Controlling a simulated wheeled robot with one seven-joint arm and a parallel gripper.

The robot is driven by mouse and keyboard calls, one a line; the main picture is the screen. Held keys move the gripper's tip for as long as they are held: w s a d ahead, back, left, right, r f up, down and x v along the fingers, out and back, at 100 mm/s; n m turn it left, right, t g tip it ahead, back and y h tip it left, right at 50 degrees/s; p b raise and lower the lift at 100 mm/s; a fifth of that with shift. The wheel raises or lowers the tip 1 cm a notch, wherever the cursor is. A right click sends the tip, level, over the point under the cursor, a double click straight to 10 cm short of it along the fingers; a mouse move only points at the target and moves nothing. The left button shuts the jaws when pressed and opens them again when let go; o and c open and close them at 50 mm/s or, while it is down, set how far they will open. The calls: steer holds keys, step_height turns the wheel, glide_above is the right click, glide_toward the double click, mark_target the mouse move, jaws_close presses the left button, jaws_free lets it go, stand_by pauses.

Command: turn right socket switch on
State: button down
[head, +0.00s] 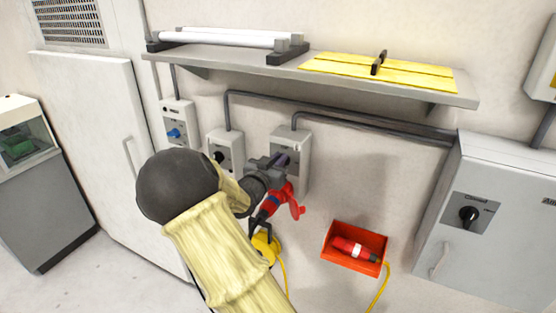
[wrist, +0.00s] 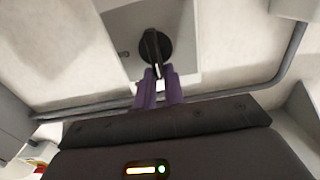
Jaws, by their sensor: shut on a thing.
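The right socket (head: 302,148) is a pale grey box on the wall, partly hidden by my gripper. Its switch is a black round knob with a raised bar handle (wrist: 154,46), seen in the wrist view. My gripper (head: 282,161) is at the front of this box, and its purple fingers also show in the wrist view (wrist: 159,90). The fingers are shut on the near end of the switch handle. The handle runs nearly along the picture's vertical in the wrist view. A red plug (head: 271,204) and a red flap (head: 295,207) show below my gripper at the right socket.
A middle socket box (head: 235,143) and a left one (head: 172,109) stand to the left. A shelf (head: 240,64) is above. A red bin (head: 333,259) holding a red connector is lower right, with a grey cabinet (head: 450,245) further right.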

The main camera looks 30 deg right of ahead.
mark_target(292, 161)
steer(key=shift+f+m+b, duration=0.1)
steer(key=shift+m+b, duration=0.2)
steer(key=shift+b, duration=0.3)
steer(key=m+b, duration=0.1)
steer(key=b, duration=0.1)
steer(key=m+b, duration=0.1)
steer(key=b, duration=0.1)
steer(key=m+b, duration=0.2)
steer(key=shift+s+d+f+b, duration=0.3)
steer(key=shift+s+f+b, duration=0.05)
steer(key=m+b, duration=0.1)
steer(key=b, duration=0.1)
steer(key=m+b, duration=0.2)
steer(key=b, duration=0.1)
steer(key=m+b, duration=0.2)
steer(key=b, duration=0.1)
steer(key=shift+s+d+f, duration=0.3)
steer(key=shift+s, duration=0.1)
steer(key=m+b, duration=0.2)
steer(key=b, duration=0.1)
steer(key=f+m+b, duration=0.1)
steer(key=m+b, duration=0.1)
steer(key=b, duration=0.2)
steer(key=shift+s+d+m, duration=0.15)
steer(key=shift+s+m, duration=0.05)
steer(key=shift+m, duration=0.2)
steer(key=m+b, duration=0.3)
steer(key=b, duration=0.1)
steer(key=shift+m, duration=0.3)
